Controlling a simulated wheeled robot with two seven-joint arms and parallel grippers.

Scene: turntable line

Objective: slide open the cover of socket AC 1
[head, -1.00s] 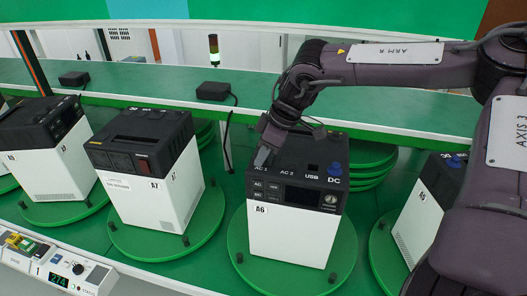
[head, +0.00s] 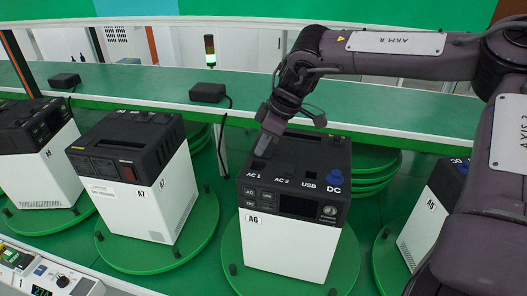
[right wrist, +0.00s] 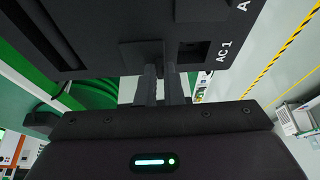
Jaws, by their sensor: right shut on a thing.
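The unit A6 (head: 290,245) is a white box with a black top, standing on a round green turntable (head: 349,262). Its top carries sockets labelled AC 1, AC 2, USB and DC. My right gripper (head: 263,152) points down behind the AC 1 label. In the right wrist view my right gripper (right wrist: 163,88) is shut on the small dark cover (right wrist: 142,54) of AC 1. The cover sits beside the AC 1 socket (right wrist: 194,51), whose dark opening shows. The fingertips hide part of the cover. My left gripper is not in view.
Unit A7 (head: 142,207) stands on its own turntable to the left, and another unit (head: 428,210) stands to the right, partly behind my arm. A green shelf (head: 400,115) with black boxes (head: 207,93) runs behind.

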